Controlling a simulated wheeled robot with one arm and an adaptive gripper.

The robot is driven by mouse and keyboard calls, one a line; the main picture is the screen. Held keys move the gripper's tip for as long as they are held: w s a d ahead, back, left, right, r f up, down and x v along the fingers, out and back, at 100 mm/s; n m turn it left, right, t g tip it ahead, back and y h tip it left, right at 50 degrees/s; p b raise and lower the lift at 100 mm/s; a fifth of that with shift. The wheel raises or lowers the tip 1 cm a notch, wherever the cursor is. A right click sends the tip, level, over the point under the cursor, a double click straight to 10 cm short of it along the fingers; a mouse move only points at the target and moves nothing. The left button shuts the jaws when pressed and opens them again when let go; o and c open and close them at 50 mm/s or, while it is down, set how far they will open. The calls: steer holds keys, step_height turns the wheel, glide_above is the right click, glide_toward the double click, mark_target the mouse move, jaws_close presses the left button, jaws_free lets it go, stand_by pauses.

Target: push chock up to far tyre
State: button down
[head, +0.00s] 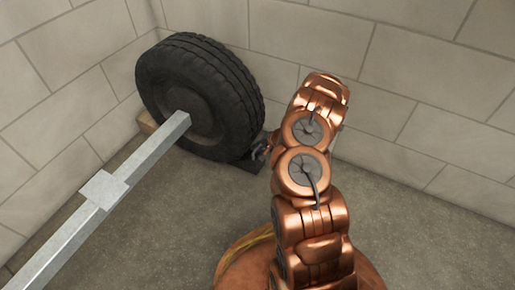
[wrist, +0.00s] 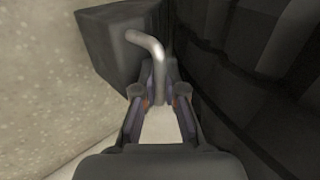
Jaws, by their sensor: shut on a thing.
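The far tyre (head: 200,95) stands upright on the concrete floor at the back; its dark tread (wrist: 265,75) fills the right of the wrist view. The dark chock (head: 243,164) lies on the floor at the tyre's right foot, partly hidden behind my gripper. In the wrist view the chock (wrist: 112,45) is a dark block with a pale bent handle (wrist: 150,48). My gripper (wrist: 159,88) is shut on that handle, close beside the tread; it also shows in the head view (head: 261,150). I cannot tell whether chock and tyre touch.
A grey metal axle beam (head: 110,190) runs from the wheel towards the lower left. A brown block (head: 147,122) sits at the tyre's left side. Block walls (head: 420,90) close in behind and at the left. The floor (head: 440,235) at the right is clear.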

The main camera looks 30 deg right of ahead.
steer(key=c, duration=1.2)
jaws_free()
steer(key=v, duration=1.2)
